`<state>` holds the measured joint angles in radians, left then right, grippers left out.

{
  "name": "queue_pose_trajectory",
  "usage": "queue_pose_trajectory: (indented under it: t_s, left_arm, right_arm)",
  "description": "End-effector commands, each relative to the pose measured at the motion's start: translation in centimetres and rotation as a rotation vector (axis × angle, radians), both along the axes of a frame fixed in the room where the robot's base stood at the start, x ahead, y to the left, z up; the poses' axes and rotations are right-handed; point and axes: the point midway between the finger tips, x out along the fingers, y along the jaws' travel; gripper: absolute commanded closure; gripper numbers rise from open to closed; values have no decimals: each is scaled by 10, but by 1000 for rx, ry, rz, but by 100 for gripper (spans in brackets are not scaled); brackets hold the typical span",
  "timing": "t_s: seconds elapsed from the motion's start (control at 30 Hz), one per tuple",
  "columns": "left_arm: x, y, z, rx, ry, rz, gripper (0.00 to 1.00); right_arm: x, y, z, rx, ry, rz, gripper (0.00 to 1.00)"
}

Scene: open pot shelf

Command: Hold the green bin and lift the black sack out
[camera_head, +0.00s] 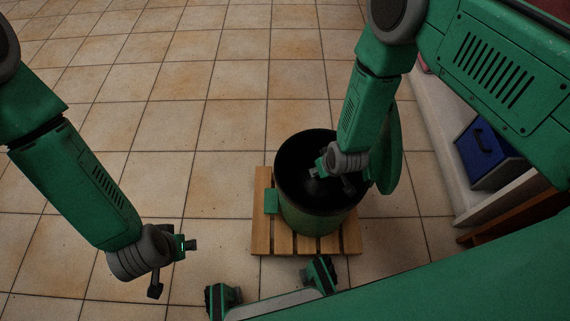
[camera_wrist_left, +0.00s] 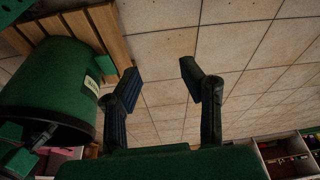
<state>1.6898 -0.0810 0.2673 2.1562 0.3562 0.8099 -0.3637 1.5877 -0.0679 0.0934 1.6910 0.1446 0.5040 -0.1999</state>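The green bin (camera_head: 318,222) stands upright on a slatted wooden pallet (camera_head: 261,235), with a green tab (camera_head: 271,201) on its left side. A green lid-like flap (camera_head: 391,150) stands up at its right. Its inside is black; I cannot clearly tell the black sack from the dark interior. My right gripper (camera_head: 332,181) is inside the bin's mouth with its fingers spread apart; nothing is clearly between them. My left gripper (camera_head: 172,267) is open and empty, left of the bin and apart from it. The left wrist view shows its two fingers (camera_wrist_left: 160,88) and the bin (camera_wrist_left: 45,85) with a pale label.
Tiled floor (camera_head: 215,130) is free to the left of and behind the bin. At the right a low pale ledge (camera_head: 440,140) and a blue box (camera_head: 487,152) stand near the shelving. My own base parts lie in front of the pallet.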

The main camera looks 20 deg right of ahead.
Motion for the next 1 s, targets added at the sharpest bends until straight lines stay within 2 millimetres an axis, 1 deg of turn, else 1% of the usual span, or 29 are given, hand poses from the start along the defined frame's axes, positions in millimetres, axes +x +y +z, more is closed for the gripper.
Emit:
queue_pose_trajectory:
  t_s: [0.03,0.07,0.1,0.17,0.2,0.23,0.3,0.4,0.5,0.6,0.7,0.8,0.87,0.97,1.0]
  left_arm:
    - [19,-26,-5,-6,-41,3,64]
    - [30,-40,-7,-4,-63,7,64]
    - [44,-60,-8,-1,-87,15,64]
    - [63,-90,-8,7,-115,36,64]
    - [75,-110,-7,14,-124,55,64]
    - [83,-125,-5,19,-126,73,64]
    - [99,-156,0,30,-111,118,64]
    - [113,-195,10,39,-44,182,64]
    - [120,-226,22,35,56,233,64]
    - [122,-248,32,18,158,266,64]
    - [123,-262,40,-3,238,281,64]
    - [122,-270,44,-16,286,288,64]
    - [122,-272,43,-20,300,287,64]
    - [121,-273,36,-22,306,287,64]
    - [121,-273,30,-22,307,287,64]
  right_arm:
    - [0,0,0,-1,-1,0,100]
    - [0,0,0,-1,-1,0,100]
    - [0,0,0,-1,-1,0,100]
    - [0,0,0,-1,-1,0,100]
    - [0,0,0,-1,-1,0,100]
    - [0,0,0,-1,-1,0,100]
    - [0,0,0,-1,-1,0,100]
    - [0,-1,0,-1,-1,0,100]
    - [0,-1,0,-1,-1,0,100]
    - [0,-1,0,-1,-1,0,100]
    - [0,-1,0,-2,-1,-1,100]
    - [0,-1,0,-2,-1,-1,100]
    - [0,-1,0,-2,-1,-1,100]
    - [0,-1,0,-2,-1,-1,100]
    - [0,-1,0,-2,-1,-1,100]
